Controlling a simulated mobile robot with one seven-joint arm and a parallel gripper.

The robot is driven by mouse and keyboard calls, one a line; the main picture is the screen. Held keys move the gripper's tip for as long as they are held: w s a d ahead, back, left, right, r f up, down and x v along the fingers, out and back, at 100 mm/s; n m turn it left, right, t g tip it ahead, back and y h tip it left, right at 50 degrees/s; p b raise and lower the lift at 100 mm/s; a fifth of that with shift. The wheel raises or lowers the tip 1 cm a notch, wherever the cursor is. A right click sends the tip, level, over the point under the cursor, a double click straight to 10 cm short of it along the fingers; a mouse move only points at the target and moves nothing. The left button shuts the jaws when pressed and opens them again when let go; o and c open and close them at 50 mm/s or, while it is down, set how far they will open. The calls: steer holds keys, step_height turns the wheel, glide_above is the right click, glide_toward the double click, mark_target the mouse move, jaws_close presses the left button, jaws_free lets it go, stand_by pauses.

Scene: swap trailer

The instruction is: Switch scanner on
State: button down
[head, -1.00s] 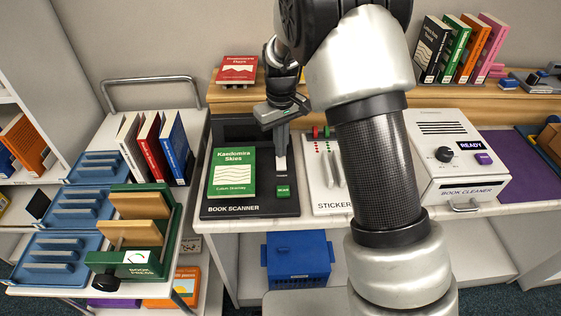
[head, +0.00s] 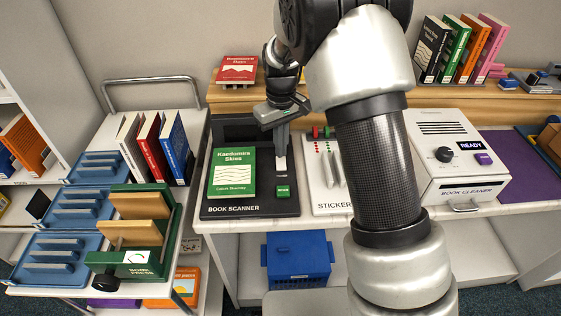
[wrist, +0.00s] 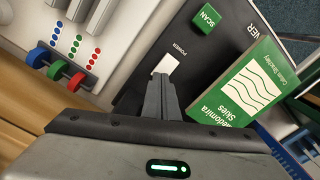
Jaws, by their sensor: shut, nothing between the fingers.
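The book scanner (head: 245,208) is a black flat unit on the counter. A green book titled "Kaedomira Skies" (head: 232,172) lies on its left part. A green SCAN button (head: 283,191) sits at its right, also in the wrist view (wrist: 207,19). The white switch marked POWER (wrist: 166,64) is just ahead of my fingertips. My gripper (head: 280,150) is shut and empty, pointing down over the switch. In the wrist view the closed fingers (wrist: 160,82) reach the switch's near edge. I cannot tell whether they touch it. No lit indicator shows on the scanner.
The sticker station (head: 330,200) with coloured dots and knobs stands right of the scanner. The book cleaner (head: 455,165), showing READY, is farther right. A cart with blue trays (head: 70,205), upright books and a green book press (head: 135,262) is at left. A raised wooden shelf (head: 225,97) runs behind.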

steer(key=shift+f+b, duration=0.5)
steer(key=shift+f, duration=0.35)
stand_by(0.7)
steer(key=shift+r, duration=0.15)
steer(key=shift+r+p, duration=2.55)
steer(key=shift+r, duration=0.85)
steer(key=shift+r, duration=0.1)
steer(key=s+d+r+m+t+p, duration=0.1)
steer(key=s+d+r+p, duration=0.1)
steer(key=s+r, duration=0.35)
steer(key=s+d+r+m+t+p, duration=0.1)
steer(key=s+d+r+p, duration=0.1)
steer(key=r, duration=0.7)
steer(key=s+d+r+m+t+p, duration=0.15)
steer(key=s+r, duration=0.25)
steer(key=r, duration=0.4)
steer(key=s+d+r+m+t+p, duration=0.1)
steer(key=s+d+r+p, duration=0.1)
steer(key=s+r, duration=0.2)
steer(key=s+d+r+m+t+p, duration=0.1)
steer(key=s+d+r+p, duration=0.2)
steer(key=s, duration=0.8)
steer(key=shift+s+d+r, duration=0.2)
steer(key=shift+r, duration=0.15)
